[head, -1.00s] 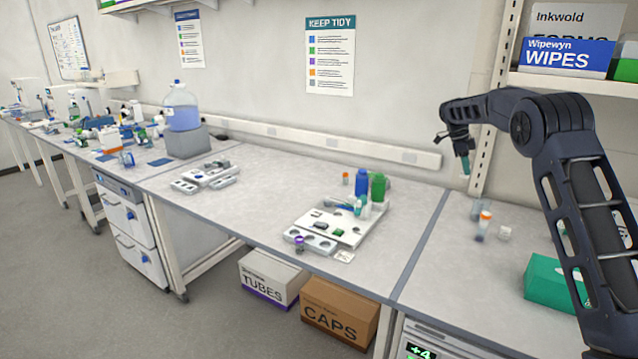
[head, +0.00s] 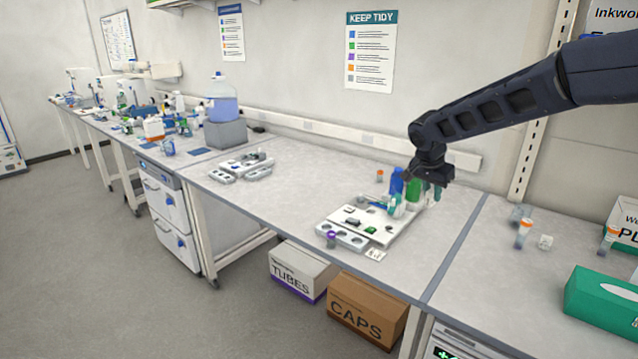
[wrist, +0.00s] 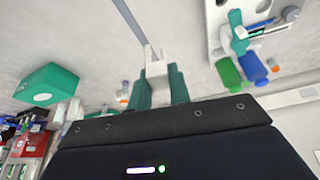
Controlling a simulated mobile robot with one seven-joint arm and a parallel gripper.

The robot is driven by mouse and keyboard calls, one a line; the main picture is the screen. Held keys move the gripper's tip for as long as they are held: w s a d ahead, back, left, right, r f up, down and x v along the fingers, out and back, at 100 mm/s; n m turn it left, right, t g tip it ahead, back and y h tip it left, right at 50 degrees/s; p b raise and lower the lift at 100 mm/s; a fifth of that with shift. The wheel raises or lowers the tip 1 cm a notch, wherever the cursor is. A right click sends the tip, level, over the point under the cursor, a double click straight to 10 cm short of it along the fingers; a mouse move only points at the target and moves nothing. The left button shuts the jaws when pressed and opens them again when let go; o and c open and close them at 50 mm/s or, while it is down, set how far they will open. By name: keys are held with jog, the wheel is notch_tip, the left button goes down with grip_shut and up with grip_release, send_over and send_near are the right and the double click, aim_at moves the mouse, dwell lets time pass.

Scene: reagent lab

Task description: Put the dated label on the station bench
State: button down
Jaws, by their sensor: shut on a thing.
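My gripper (head: 437,192) is above the right part of the middle bench (head: 300,200), behind and right of a white tray (head: 393,238). In the wrist view my gripper (wrist: 156,84) has its green fingers shut on a small pale piece (wrist: 154,62). It appears to be the dated label, but no date is readable, and the fingers hide part of it. In the head view the held piece cannot be made out. A flat white card with dark marks (head: 376,254) lies on the bench at the tray's front right corner.
Blue (head: 396,183) and green (head: 413,190) bottles stand close to my gripper at the tray's back. A purple-capped vial (head: 331,239) stands by its front left. The right bench holds orange-capped tubes (head: 524,232) and a green box (head: 604,298).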

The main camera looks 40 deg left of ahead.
jog(key=s+n, duration=0.2)
jog(key=s, duration=0.3)
jog(key=shift+y, duration=0.3)
notch_tip(320, 180, down, 20)
jog(key=shift+w+a+f, duration=0.1)
jog(key=shift+w+f, duration=0.05)
jog(key=shift+f, duration=0.05)
jog(key=shift+f, duration=0.1)
jog(key=c, duration=1.3)
grip_release()
jog(key=v, duration=1.2)
